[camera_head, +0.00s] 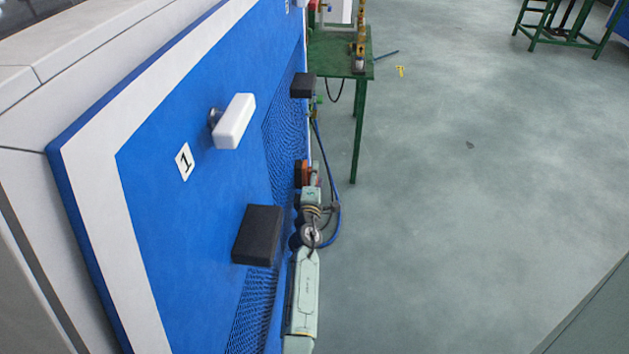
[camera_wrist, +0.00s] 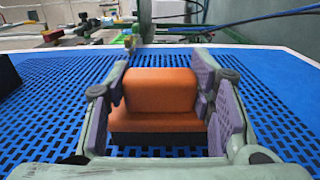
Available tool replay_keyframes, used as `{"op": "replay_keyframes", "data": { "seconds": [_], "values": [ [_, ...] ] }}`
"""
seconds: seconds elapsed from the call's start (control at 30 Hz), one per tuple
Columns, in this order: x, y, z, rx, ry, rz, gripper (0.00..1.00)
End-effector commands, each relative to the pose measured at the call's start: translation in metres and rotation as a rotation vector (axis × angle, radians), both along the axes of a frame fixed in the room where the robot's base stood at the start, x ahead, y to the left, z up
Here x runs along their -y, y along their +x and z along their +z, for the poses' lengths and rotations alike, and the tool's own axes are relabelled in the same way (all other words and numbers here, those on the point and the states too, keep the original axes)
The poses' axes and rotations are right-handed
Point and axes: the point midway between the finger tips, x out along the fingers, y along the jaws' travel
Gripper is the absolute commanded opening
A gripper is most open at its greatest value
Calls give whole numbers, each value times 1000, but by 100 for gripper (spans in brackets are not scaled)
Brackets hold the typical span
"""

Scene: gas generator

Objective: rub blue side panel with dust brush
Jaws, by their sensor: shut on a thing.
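The blue side panel (camera_head: 165,150) fills the left and middle of the head view, with a white border and a perforated mesh area. It also shows in the wrist view as blue mesh (camera_wrist: 60,110). My gripper (camera_head: 312,176) is beside the mesh, and its purple-padded fingers (camera_wrist: 162,88) are shut on the dust brush (camera_wrist: 158,92). The brush has an orange body and a dark lower part facing the panel. In the head view only a small orange part (camera_head: 301,173) shows. The brush is at or very near the mesh; contact is unclear.
A white handle (camera_head: 235,121) and two black blocks (camera_head: 257,235) (camera_head: 304,85) stick out from the panel. A number 1 label (camera_head: 184,161) is on it. A green table (camera_head: 357,74) stands beyond the panel. The grey floor (camera_head: 470,215) at right is mostly clear.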

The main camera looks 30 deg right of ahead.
Motion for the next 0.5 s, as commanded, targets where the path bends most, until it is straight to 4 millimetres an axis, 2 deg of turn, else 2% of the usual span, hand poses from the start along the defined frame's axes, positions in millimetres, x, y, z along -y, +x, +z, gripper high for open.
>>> {"op": "replay_keyframes", "data": {
  "seconds": [0.23,0.5],
  "values": [
    [-2,1,16,2,0,3,20],
    [-11,-10,15,1,1,3,20]
  ]
}}
